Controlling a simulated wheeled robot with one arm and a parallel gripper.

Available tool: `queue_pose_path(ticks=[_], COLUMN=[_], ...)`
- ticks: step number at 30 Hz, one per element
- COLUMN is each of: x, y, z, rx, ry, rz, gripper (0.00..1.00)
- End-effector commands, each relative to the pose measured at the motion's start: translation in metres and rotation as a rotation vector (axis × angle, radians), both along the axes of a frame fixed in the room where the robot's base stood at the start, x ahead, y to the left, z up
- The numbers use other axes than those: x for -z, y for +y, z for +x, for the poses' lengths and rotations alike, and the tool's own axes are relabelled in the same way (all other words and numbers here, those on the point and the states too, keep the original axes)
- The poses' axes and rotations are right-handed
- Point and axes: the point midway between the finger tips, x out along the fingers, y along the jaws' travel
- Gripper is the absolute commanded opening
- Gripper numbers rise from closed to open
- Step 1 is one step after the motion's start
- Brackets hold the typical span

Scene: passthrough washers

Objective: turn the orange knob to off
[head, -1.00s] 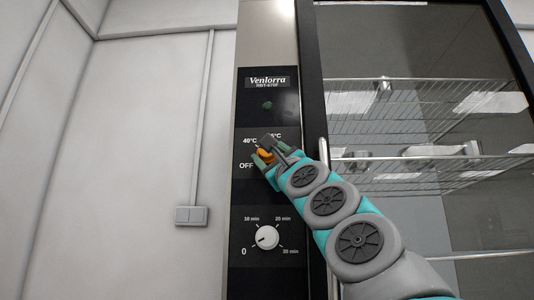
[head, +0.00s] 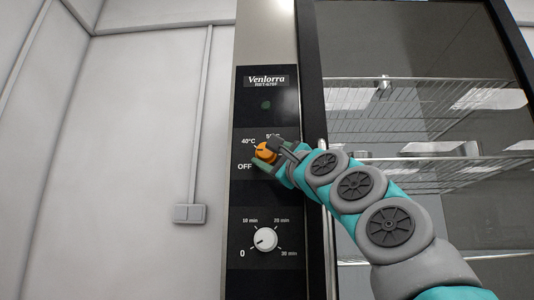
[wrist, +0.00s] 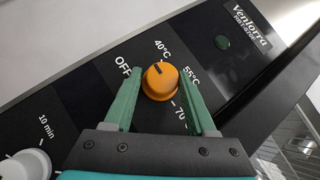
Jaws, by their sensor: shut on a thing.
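The orange knob (head: 266,152) is on the dark control panel (head: 247,198) of the washer. The wrist view shows the knob (wrist: 160,84) with its dark pointer mark aimed near the 40°C label. The OFF label (wrist: 123,64) lies to the left of the knob there. My gripper (head: 268,153) is at the knob, and the wrist view shows its green fingers (wrist: 160,77) on either side of it. The gripper is shut on the knob, though the exact contact is hard to see.
A white timer dial (head: 265,240) is below the orange knob, and a green light (head: 266,105) is above it. The glass door (head: 420,50) with wire racks inside is to the right. The left wall (head: 130,150) carries a small box (head: 190,213).

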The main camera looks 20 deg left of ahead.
Motion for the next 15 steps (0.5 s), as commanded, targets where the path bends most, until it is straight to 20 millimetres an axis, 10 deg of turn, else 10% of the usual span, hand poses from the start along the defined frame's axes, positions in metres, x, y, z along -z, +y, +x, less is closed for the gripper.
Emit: queue_pose_path(ticks=[2,3,9,15], x=[-0.0024,-0.0024,-0.0016,-0.0007], y=[-0.0060,-0.0061,-0.0040,-0.0020], z=[0.0027,0.0026,0.0018,0.0009], rx=[0.010,0.010,0.007,0.003], ry=[-0.002,-0.002,-0.001,0.000], rz=[0.007,0.007,0.006,0.003], gripper=[0.01,0.60,0.82,0.82])
